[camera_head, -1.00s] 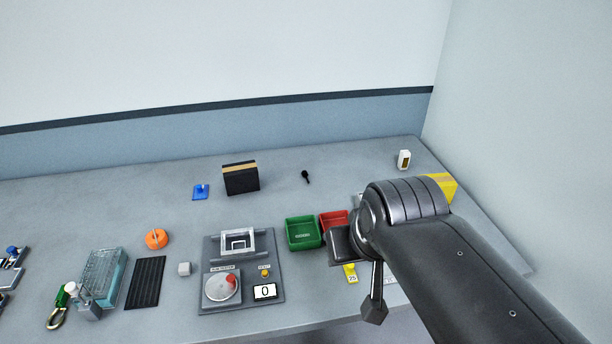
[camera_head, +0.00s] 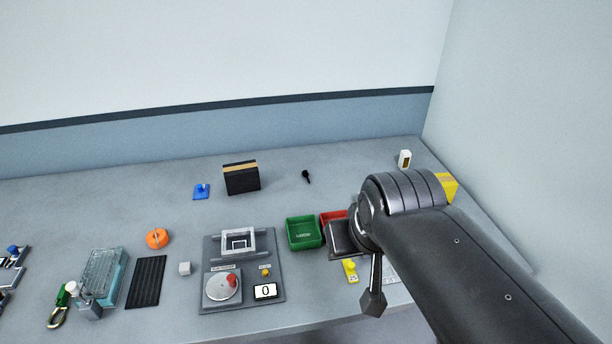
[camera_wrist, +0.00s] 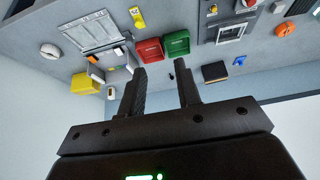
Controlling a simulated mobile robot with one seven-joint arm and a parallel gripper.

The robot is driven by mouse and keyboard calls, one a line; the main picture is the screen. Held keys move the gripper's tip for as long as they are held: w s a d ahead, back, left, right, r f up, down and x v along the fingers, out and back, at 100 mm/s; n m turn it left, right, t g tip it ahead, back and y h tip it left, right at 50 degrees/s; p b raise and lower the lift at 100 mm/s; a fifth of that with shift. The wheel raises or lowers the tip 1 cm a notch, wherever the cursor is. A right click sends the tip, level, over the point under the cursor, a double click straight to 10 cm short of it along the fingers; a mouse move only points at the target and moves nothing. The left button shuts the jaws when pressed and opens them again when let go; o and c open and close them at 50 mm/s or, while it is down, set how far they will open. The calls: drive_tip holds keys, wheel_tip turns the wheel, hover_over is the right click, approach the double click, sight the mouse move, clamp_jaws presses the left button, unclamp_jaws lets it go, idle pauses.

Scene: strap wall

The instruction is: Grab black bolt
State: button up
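The black bolt (camera_head: 307,176) lies on the grey table toward the back, right of a black box with a tan stripe. It also shows small and dark in the wrist view (camera_wrist: 172,77), beyond and between my two fingers. My gripper (camera_wrist: 161,68) is open, with a clear gap and nothing between its fingers. It is apart from the bolt. In the head view my arm reaches in from the lower right, and my fingertips cannot be made out clearly there.
A green bin (camera_head: 304,233) and a red bin (camera_head: 331,217) stand in front of the bolt. The black box (camera_head: 241,178) stands to its left, near a blue piece (camera_head: 201,191). A white item (camera_head: 405,158) stands at the back right. The table around the bolt is clear.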

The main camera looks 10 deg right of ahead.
drive_tip(key=w+r, duration=0.3)
drive_tip(key=w, duration=0.9)
drive_tip(key=g, duration=0.1)
hover_over(307, 177)
drive_tip(key=s, duration=0.3)
drive_tip(key=shift+n, duration=0.4)
drive_tip(key=f, duration=2.2)
drive_tip(key=shift+s+d+f, duration=0.1)
drive_tip(key=shift+d+f, duration=0.05)
drive_tip(key=shift+d, duration=0.25)
drive_tip(key=shift+a+x, duration=0.15)
drive_tip(key=shift+x, duration=1.2)
drive_tip(key=shift+a+x, duration=0.15)
drive_tip(key=shift+x, duration=1.2)
clamp_jaws()
